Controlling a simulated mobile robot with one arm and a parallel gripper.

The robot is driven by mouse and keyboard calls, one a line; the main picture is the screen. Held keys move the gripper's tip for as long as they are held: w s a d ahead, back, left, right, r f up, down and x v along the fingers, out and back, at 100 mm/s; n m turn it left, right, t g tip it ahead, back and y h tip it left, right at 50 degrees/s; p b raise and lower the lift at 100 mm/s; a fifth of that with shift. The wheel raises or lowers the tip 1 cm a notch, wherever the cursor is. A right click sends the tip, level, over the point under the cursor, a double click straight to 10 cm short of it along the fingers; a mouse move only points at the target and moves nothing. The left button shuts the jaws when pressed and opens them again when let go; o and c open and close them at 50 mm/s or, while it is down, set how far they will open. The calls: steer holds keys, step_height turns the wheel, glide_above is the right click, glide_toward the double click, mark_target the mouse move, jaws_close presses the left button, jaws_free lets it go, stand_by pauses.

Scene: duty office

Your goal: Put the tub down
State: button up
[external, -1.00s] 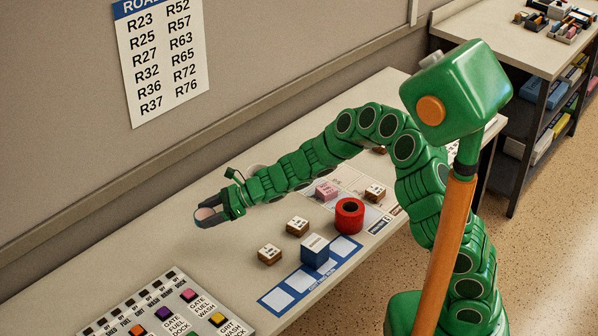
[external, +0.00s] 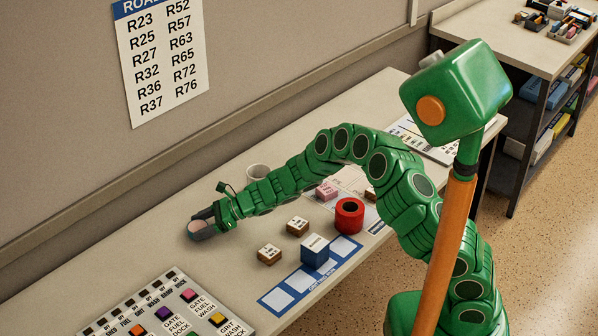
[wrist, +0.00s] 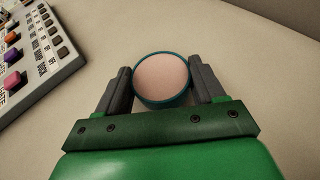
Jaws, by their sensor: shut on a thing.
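The tub (wrist: 162,78) is a small round pot with a teal rim and a pale pink top. In the wrist view it sits upright between the two dark fingers of my gripper (wrist: 163,90), which are shut on its sides. In the external view my gripper (external: 203,227) is low over the left part of the desk (external: 170,250), and the tub (external: 198,227) shows between the fingers. I cannot tell whether its base touches the desk.
A button panel (external: 165,308) lies at the front left. Wooden blocks (external: 269,253), a blue block (external: 315,250) on a blue-and-white strip (external: 283,295), and a red ring (external: 349,215) stand to the right. The desk around my gripper is clear.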

steer(key=shift+f, duration=0.45)
steer(key=o, duration=1.1)
steer(key=shift+f, duration=0.1)
steer(key=shift+o, duration=0.2)
steer(key=shift+d+r, duration=0.4)
steer(key=shift+d, duration=0.2)
steer(key=v, duration=1)
steer(key=shift+w+d, duration=0.1)
steer(key=shift+d, duration=0.25)
